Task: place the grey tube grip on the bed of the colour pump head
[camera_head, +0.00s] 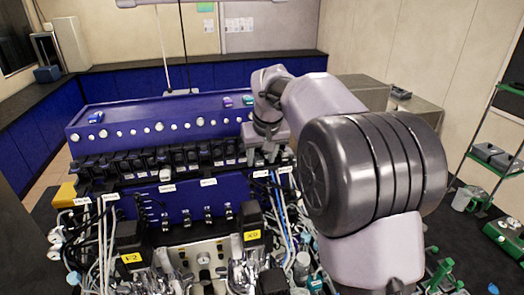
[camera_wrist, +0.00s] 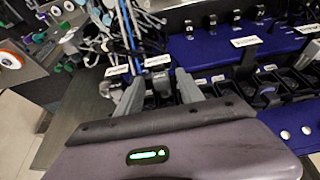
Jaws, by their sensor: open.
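My gripper (camera_head: 266,150) is at the right end of the row of black pump heads (camera_head: 180,158) in the head view. In the wrist view my gripper (camera_wrist: 160,84) shows two grey fingers spread apart. A small grey block (camera_wrist: 162,84) shows between the fingers, just below a white label (camera_wrist: 157,61); it may be the grey tube grip, and I cannot tell whether it rests on a pump bed. The fingers do not visibly close on it. The labels are too small to read, so I cannot tell which head is the colour pump head.
A blue bench unit (camera_head: 150,118) with white knobs stands behind the pump heads. White and blue tubes (camera_head: 285,215) hang close below my gripper. Two black boxes with yellow labels (camera_head: 251,236) stand in front. A green rack (camera_head: 485,130) is at the right.

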